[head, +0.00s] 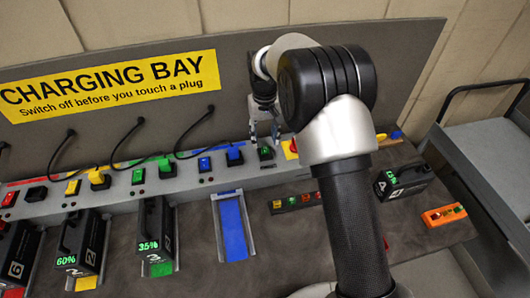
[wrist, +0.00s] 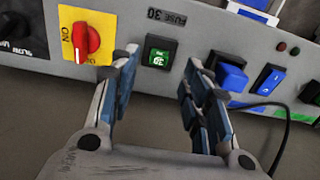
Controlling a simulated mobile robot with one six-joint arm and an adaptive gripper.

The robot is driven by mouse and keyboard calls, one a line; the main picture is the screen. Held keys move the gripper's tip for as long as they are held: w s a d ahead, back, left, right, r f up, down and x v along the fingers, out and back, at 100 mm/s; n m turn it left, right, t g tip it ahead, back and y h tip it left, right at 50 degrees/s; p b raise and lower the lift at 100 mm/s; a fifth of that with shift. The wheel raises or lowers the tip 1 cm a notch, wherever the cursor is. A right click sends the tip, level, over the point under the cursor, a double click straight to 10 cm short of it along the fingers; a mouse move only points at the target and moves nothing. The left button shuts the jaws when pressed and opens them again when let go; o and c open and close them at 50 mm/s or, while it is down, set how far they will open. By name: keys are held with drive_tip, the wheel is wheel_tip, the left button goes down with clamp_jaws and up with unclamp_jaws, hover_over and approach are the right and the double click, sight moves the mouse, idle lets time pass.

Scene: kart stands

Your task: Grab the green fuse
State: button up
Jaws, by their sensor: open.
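The green fuse (wrist: 159,57) sits in a black socket on the grey panel, under an upside-down "FUSE 30" label in the wrist view. In the head view it is a small green patch (head: 266,153) just below my fingertips. My gripper (wrist: 160,80) is open and empty, with one finger on each side of the fuse in the wrist view. In the head view my gripper (head: 264,130) points down at the panel. I cannot tell how much gap is left between the fingertips and the panel.
A red rotary switch (wrist: 86,38) on a yellow plate is close to the left finger. A blue plug (wrist: 232,77) with a black cable is by the right finger. A strip of small coloured fuses (head: 297,202) and an orange tray (head: 444,215) lie on the bench.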

sight(265, 149)
wheel_tip(265, 149, down, 5)
drive_tip(key=shift+s+d+f+b, duration=0.1)
drive_tip(key=shift+b, duration=0.7)
drive_tip(key=shift+c, duration=0.5)
drive_tip(key=c, duration=0.8)
